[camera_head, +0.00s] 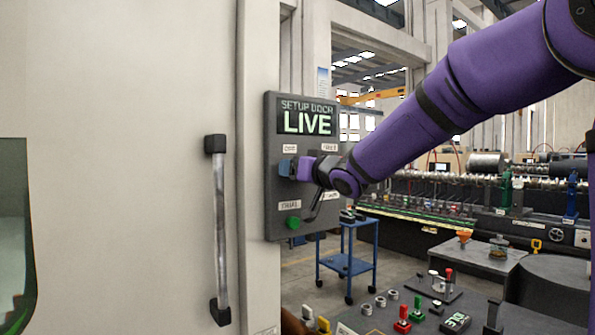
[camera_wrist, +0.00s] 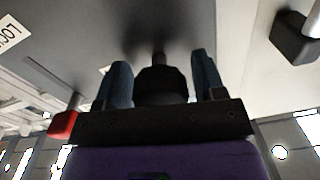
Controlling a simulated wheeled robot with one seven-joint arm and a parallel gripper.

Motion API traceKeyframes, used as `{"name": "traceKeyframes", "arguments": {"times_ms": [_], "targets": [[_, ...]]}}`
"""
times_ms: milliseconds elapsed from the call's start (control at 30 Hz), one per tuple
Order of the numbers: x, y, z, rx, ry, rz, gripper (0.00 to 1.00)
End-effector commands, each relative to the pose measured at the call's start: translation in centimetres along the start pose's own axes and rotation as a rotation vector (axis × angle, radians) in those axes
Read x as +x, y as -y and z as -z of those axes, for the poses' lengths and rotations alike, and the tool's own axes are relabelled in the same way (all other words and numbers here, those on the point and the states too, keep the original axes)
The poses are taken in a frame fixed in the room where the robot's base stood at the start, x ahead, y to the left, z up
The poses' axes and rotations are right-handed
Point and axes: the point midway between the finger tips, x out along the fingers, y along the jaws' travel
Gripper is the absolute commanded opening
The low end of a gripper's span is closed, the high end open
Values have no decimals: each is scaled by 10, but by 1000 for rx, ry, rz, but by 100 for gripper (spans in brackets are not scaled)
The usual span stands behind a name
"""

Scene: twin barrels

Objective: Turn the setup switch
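The dark grey control panel (camera_head: 274,200) is mounted beside the white door, with a lit display (camera_head: 307,119) reading "SETUP DOOR LIVE". My gripper (camera_head: 287,168) is at the panel's middle, below the display. In the wrist view, my gripper's two blue-grey fingers (camera_wrist: 162,74) point at a grey surface and stand apart. A dark rounded form (camera_wrist: 162,84) with a short stem lies between them; it may be the switch knob, but I cannot tell. Narrow gaps show beside it near the fingertips. In the head view my gripper hides the switch.
A green button (camera_head: 293,222) sits low on the panel. A vertical door handle (camera_head: 220,230) stands left of it; a black-ended bar (camera_wrist: 297,42) shows in the wrist view. A blue cart (camera_head: 346,264) and a bench with several coloured parts (camera_head: 400,325) lie at right.

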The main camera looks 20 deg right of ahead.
Motion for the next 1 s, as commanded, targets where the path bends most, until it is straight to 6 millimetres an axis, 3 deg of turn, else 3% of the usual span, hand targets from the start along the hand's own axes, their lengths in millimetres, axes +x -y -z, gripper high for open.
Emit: {"name": "traceKeyframes", "arguments": {"times_ms": [33, 167, 567, 1000], "targets": [[0, 0, 0, 0, 0, 0, 51], [0, 0, 0, 0, 0, 0, 22], [0, 0, 0, -62, 2, 0, 22], [0, 0, 0, -412, 12, -1, 22]]}}
